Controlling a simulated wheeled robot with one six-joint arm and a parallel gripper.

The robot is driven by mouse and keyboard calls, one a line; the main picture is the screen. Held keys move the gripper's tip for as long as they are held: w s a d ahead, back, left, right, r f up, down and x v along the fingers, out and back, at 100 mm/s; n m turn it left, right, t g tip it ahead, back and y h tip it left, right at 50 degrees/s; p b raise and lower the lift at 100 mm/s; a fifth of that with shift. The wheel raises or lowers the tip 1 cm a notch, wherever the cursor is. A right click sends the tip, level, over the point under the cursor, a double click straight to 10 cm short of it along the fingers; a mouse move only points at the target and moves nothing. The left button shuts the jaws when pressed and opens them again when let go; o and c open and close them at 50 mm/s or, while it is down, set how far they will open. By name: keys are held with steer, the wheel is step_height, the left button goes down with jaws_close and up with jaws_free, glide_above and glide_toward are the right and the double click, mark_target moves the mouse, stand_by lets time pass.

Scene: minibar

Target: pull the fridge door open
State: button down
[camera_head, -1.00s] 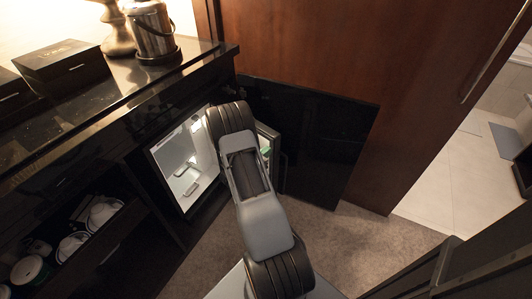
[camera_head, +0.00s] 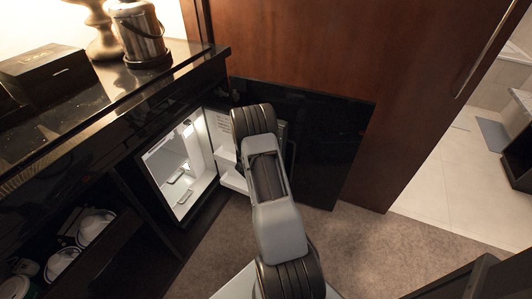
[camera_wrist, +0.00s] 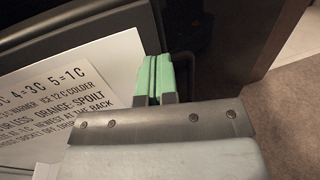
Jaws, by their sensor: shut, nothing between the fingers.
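The fridge (camera_head: 178,168) stands open in the cabinet, its lit white inside showing in the head view. Its door (camera_head: 222,138) is swung well out to the right, with part of its white inner face visible. In the wrist view, the door's white inner face (camera_wrist: 75,95) carries printed text and has a dark border. My gripper (camera_wrist: 153,80) has green finger pads that are shut together with nothing between them. It is beside the door's edge on the inner side; contact is unclear. In the head view my arm hides the gripper and part of the door.
A black cabinet panel (camera_head: 335,150) stands open behind the door, before a brown wooden wall (camera_head: 300,45). The counter (camera_head: 110,85) holds a black box (camera_head: 45,72) and a metal ice bucket (camera_head: 138,32). Cups sit on a low shelf at left. Carpet is free at lower right.

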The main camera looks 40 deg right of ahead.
steer(key=s+a+p, duration=0.1)
steer(key=s+a, duration=0.4)
steer(key=a, duration=0.8)
steer(key=shift+p, duration=0.4)
steer(key=s+f+m+g+y, duration=0.1)
steer(key=s+m+g+y, duration=0.2)
steer(key=s+m+g, duration=0.35)
steer(key=s+a+r+m+g+y+p, duration=0.3)
steer(key=s+a+r+m+y+p, duration=0.4)
steer(key=r, duration=0.3)
steer(key=a+r+m+t+y+p, duration=0.2)
steer(key=a+r+p, duration=0.3)
steer(key=r, duration=0.5)
steer(key=w+a+r+m+t+y+p, duration=0.1)
steer(key=a+r+t+p, duration=0.4)
steer(key=r, duration=0.6)
steer(key=w+a+r+m+t+y+p, duration=0.1)
steer(key=a+r+m+t+y+p, duration=0.2)
steer(key=r, duration=0.8)
steer(key=a+y+p, duration=0.2)
steer(key=a, duration=0.1)
steer(key=shift+a+r, duration=0.15)
steer(key=shift+a, duration=0.25)
